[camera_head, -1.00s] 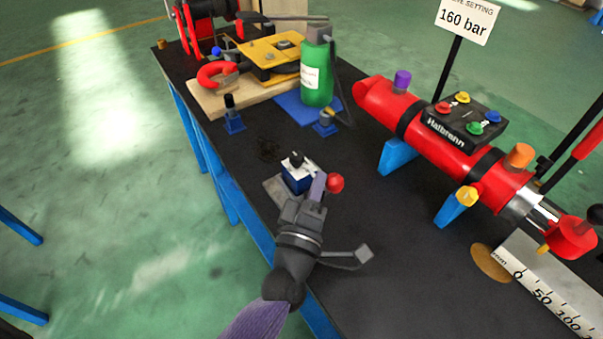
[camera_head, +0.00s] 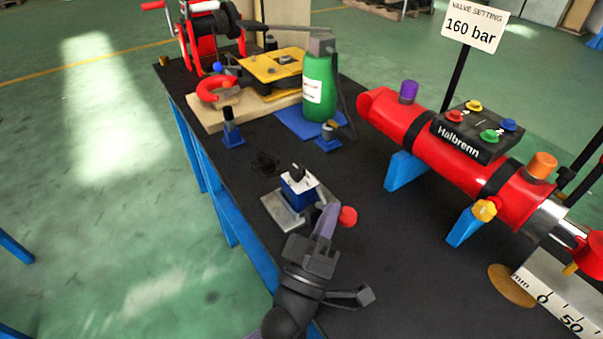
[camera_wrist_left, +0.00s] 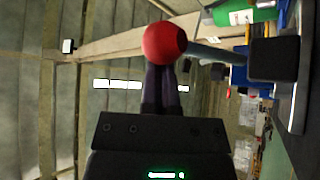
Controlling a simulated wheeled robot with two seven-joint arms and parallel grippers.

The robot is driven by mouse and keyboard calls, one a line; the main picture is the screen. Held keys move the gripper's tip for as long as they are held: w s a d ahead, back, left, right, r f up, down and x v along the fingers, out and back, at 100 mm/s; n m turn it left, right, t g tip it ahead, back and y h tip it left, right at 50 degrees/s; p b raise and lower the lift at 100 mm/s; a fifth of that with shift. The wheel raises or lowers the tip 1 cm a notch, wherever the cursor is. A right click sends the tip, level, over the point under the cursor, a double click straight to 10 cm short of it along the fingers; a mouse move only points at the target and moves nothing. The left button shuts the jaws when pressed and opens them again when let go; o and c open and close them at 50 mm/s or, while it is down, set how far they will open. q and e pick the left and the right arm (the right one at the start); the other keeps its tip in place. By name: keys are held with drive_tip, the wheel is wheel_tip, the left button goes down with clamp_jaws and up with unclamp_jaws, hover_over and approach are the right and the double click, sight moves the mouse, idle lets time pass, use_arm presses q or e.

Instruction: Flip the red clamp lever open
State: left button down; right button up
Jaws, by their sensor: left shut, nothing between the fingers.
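The red clamp lever's ball knob (camera_head: 348,216) stands just right of my left gripper's fingertips in the head view. In the left wrist view the red ball (camera_wrist_left: 165,43) is in front of the finger ends, with a grey rod running right from it. The clamp has a blue body (camera_head: 298,188) with a white top and black knob, on a grey plate (camera_head: 281,211) near the table's left edge. My left gripper (camera_head: 329,213) is shut with nothing between its fingers. It hides much of the lever rod in the head view, so I cannot tell if they touch.
The red Halbrenn cylinder (camera_head: 415,127) lies to the right on blue supports. The black table top (camera_head: 400,240) is bare between clamp and cylinder.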

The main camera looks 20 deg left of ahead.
drive_tip(key=shift+s, duration=0.2)
use_arm(q)
drive_tip(key=s+a+p, duration=0.1)
drive_tip(key=s+p, duration=0.1)
drive_tip(key=s, duration=1.1)
drive_tip(key=shift+a+f+p, duration=0.25)
drive_tip(key=shift+f+p, duration=0.05)
drive_tip(key=shift+p, duration=0.1)
use_arm(e)
drive_tip(key=r, duration=0.1)
drive_tip(key=w+r, duration=0.1)
drive_tip(key=shift+a+r, duration=0.15)
drive_tip(key=shift+r, duration=0.2)
drive_tip(key=shift+s, duration=0.1)
